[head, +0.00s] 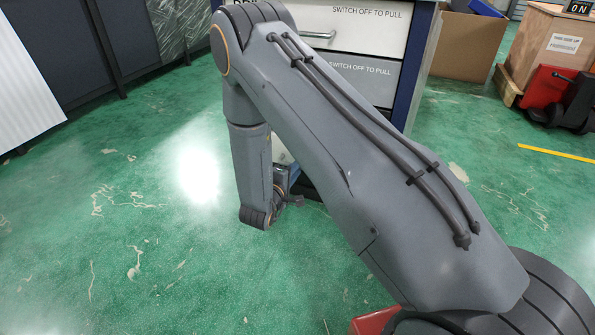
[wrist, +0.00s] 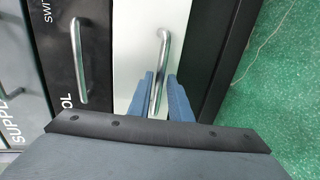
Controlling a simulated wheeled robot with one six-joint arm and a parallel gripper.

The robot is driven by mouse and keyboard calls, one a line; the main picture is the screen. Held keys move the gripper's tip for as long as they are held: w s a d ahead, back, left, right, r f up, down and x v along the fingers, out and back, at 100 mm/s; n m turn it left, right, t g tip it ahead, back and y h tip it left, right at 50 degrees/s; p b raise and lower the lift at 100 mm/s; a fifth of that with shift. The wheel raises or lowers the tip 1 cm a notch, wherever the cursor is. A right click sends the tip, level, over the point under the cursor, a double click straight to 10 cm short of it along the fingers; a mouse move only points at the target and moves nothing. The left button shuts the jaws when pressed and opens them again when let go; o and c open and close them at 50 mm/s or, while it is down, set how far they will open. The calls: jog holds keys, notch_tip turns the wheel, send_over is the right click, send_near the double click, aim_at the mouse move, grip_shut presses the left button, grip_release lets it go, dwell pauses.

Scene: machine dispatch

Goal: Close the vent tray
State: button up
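A pale drawer front (wrist: 136,45) with an upright-looking silver bar handle (wrist: 163,48) fills the middle of the wrist view. No name shows on it, so I cannot tell whether it is the vent tray. My gripper (wrist: 161,78) has its two blue fingers on either side of the handle, with a slim gap showing between them. I cannot tell whether they touch the bar. In the head view my arm hides most of the lower cabinet and most of the gripper. How far the drawer stands out is hidden.
A dark drawer front with its own handle (wrist: 78,60) lies left of the pale one in the wrist view. The cabinet's upper white drawer (head: 370,24) and grey drawer (head: 365,77) read "SWITCH OFF TO PULL". A cardboard box (head: 470,42) stands right. Green floor at left is clear.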

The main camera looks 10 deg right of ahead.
jog(key=shift+b+x, duration=0.5)
jog(key=shift+x, duration=0.9)
jog(key=shift+c, duration=0.4)
grip_shut()
jog(key=shift+w+d, duration=0.2)
jog(key=x, duration=0.1)
jog(key=p+x, duration=0.1)
jog(key=x, duration=0.1)
jog(key=shift+w+d+r+p, duration=0.2)
jog(key=shift+r+p, duration=0.1)
jog(key=shift+r, duration=0.05)
jog(key=shift+w+a, duration=0.1)
jog(key=shift+a, duration=0.1)
jog(key=shift+o, duration=0.4)
grip_release()
jog(key=shift+d, duration=0.2)
